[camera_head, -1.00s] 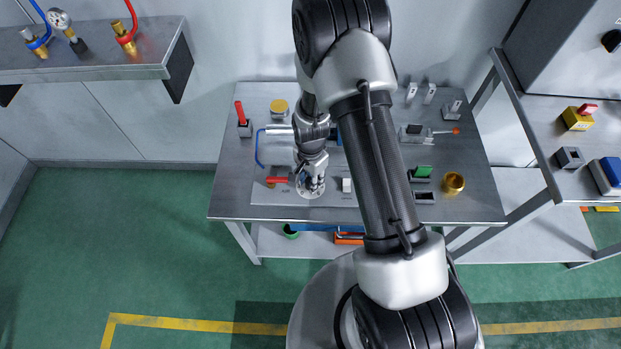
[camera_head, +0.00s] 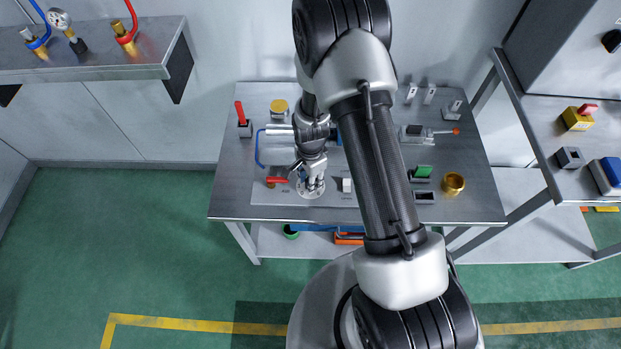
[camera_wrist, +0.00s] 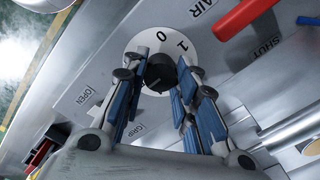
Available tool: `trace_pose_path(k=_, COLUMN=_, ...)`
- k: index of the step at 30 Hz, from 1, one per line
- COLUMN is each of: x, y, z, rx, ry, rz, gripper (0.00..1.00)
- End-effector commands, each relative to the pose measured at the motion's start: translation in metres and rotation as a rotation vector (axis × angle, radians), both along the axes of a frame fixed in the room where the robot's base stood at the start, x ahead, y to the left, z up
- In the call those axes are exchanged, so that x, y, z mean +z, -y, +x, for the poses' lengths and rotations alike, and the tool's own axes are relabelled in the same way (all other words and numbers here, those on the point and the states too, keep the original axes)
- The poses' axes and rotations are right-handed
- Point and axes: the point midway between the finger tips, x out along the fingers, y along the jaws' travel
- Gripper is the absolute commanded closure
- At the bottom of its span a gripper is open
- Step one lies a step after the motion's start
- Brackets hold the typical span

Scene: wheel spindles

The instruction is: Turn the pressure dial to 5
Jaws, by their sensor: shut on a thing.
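The pressure dial (camera_wrist: 148,40) is a pale round plate with a black knob (camera_wrist: 161,72) at its centre, and the numerals 0 and 1 show on it in the wrist view. Much of the dial is hidden behind my fingers. My gripper (camera_wrist: 157,80) has its blue-padded fingers on both sides of the knob, shut on it. In the head view the dial (camera_head: 311,194) lies near the front of the table panel, with my gripper (camera_head: 311,182) coming down on it from above. The knob itself is hidden there.
A red-handled valve (camera_head: 277,181) lies close left of the dial, and its red lever (camera_wrist: 246,18) shows in the wrist view. A small white block (camera_head: 347,185) is close right. A brass cup (camera_head: 453,182) and a green-topped switch (camera_head: 423,171) stand further right on the table (camera_head: 230,203).

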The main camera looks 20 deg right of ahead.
Motion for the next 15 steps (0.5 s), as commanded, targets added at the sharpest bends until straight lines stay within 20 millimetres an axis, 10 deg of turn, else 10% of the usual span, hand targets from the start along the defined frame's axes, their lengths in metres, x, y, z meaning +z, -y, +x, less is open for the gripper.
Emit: trace_pose_path(k=15, x=0.041, y=0.0, z=0.004, rx=0.001, ry=0.01, rz=0.0, gripper=0.52)
